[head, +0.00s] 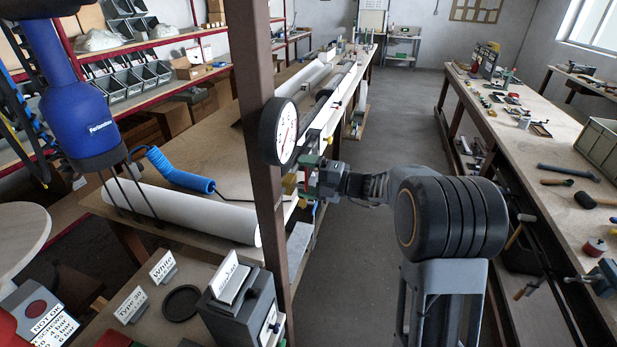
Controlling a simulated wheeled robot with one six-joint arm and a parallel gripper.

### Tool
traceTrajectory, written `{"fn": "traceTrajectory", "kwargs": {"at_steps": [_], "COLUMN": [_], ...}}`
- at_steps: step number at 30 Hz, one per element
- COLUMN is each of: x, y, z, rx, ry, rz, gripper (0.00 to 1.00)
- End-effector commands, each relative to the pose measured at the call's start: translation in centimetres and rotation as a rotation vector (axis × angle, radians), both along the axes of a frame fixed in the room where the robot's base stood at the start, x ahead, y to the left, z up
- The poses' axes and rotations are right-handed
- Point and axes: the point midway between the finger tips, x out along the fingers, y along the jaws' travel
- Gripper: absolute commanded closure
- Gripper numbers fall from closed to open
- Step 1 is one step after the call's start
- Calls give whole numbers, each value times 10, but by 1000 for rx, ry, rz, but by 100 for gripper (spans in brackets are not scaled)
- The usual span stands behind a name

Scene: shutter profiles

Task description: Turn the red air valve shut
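My gripper (313,184) is at the end of my arm, which reaches left from the lower right to the fittings beside the brown post. It is small and dark here, and its fingers merge with the fittings, so I cannot tell whether they are open or shut. A round white-faced gauge (286,131) with a black rim sits on the post just above. A green block (309,160) and brass fittings (290,184) lie close to my gripper. The red valve handle is not clearly visible; my gripper may be covering it.
The brown post (262,200) stands upright left of my gripper. A blue coiled hose (180,172) and a large white tube (185,214) lie on the left bench. A blue canister (77,118) hangs at upper left. The aisle floor (397,130) is clear.

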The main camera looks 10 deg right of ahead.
Motion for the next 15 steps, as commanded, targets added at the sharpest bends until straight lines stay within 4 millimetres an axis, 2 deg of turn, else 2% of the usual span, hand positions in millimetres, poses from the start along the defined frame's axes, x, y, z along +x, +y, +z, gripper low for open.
{"fn": "traceTrajectory", "kwargs": {"at_steps": [3,10,15], "x": [-1,-1,-8], "y": [0,-2,-19], "z": [-2,-2,-2], "rx": [0,-1,-1], "ry": [7,3,0], "rz": [3,0,-3], "gripper": [0,0,0]}}
